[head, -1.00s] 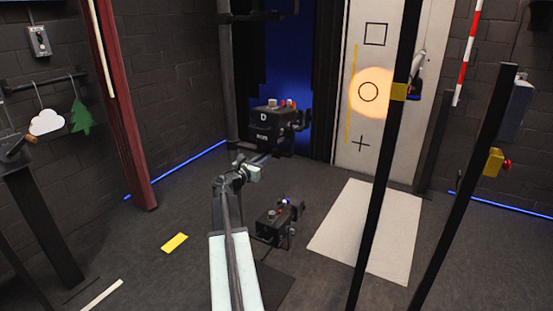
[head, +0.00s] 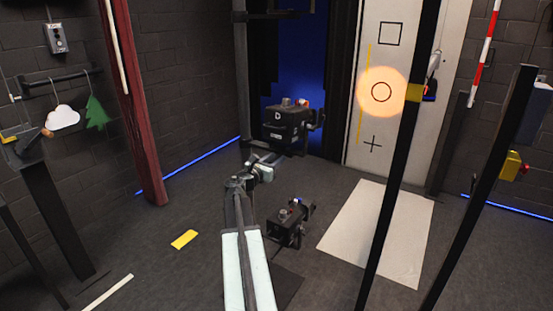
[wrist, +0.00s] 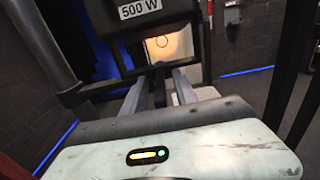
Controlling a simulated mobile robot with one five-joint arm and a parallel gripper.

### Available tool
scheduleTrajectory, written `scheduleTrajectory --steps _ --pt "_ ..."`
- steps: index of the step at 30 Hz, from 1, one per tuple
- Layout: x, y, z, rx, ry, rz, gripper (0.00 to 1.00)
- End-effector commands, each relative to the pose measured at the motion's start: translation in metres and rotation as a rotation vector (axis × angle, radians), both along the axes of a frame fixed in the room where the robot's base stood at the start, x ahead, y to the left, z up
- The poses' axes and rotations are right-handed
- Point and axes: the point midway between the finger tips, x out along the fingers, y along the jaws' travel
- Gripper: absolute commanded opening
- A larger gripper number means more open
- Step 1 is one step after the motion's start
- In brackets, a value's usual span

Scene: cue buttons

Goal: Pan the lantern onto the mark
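The lantern (head: 287,130) is a black box marked "D" in the head view. Its underside and a "500 W" label show at the top of the wrist view (wrist: 150,30). A warm round light spot (head: 366,105) lies on the white panel and surrounds the black circle mark (head: 381,92). A square mark (head: 391,33) is above it and a cross mark (head: 372,144) below. My gripper (head: 272,161) is just below and left of the lantern. In the wrist view its fingers (wrist: 164,76) point up under the lantern; their contact and the gap between them are unclear.
A second black unit (head: 290,222) stands on the floor right of my arm. Dark upright posts (head: 392,190) cross the right side. A white floor sheet (head: 400,245) lies before the panel. A cloud (head: 62,118) and tree cutout (head: 96,113) hang left. Floor at left is mostly clear.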

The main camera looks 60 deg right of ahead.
Motion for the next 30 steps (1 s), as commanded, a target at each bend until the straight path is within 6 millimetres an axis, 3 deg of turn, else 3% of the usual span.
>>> scheduleTrajectory --steps 9,26,29,30 --pt "0.006 0.061 0.0 0.0 0.0 0.004 0.35" --pt "0.01 0.068 -0.001 0.005 -0.014 0.004 0.35" --pt "0.028 0.088 -0.008 0.048 -0.135 0.011 0.35" --pt "0.041 0.103 -0.014 0.084 -0.224 0.012 0.35"
